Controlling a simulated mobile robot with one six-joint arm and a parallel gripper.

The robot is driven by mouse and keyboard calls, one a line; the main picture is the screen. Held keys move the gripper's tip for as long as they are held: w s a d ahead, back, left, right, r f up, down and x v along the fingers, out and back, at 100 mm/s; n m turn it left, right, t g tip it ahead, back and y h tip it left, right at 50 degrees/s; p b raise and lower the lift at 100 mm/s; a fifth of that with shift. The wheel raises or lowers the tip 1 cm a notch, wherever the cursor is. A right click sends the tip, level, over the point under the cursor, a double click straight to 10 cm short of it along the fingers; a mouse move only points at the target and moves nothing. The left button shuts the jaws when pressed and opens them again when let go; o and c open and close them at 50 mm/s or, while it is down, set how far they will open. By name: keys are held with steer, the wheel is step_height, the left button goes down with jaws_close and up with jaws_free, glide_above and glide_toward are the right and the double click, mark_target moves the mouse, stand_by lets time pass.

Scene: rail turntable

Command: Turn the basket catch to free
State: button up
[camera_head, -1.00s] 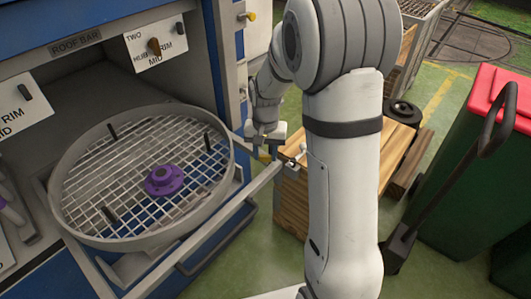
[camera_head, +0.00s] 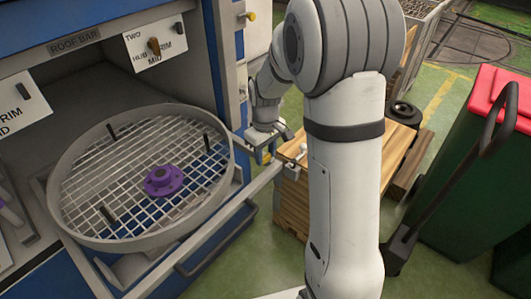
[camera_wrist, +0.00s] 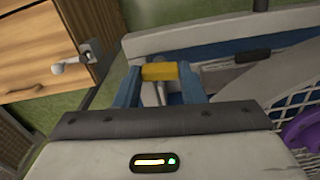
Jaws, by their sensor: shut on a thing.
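My gripper (camera_head: 262,157) is beside the right corner of the pulled-out frame. In the wrist view its two blue fingers (camera_wrist: 161,86) are closed on the sides of a yellow handle piece (camera_wrist: 160,72), with a grey rod below it. This looks like the basket catch; its pivot and marking are hidden. The round wire basket (camera_head: 66,222) sits on the frame at the left, with a purple hub (camera_head: 163,181) on its mesh. A small lever with a pale ball end (camera_head: 301,148) is apart from my fingers; it also shows in the wrist view (camera_wrist: 58,68).
The frame's grey front rail (camera_head: 228,219) runs just below my gripper. A wooden crate (camera_head: 291,208) stands close to its right. A red-lidded green bin (camera_head: 455,190) is farther right. Labelled cabinet panels (camera_head: 157,46) are behind the basket.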

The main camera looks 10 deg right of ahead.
mark_target(266, 156)
steer(key=shift+n, duration=0.6)
steer(key=o, duration=1)
step_height(266, 156, up, 8)
steer(key=shift+f, duration=0.1)
stand_by(0.4)
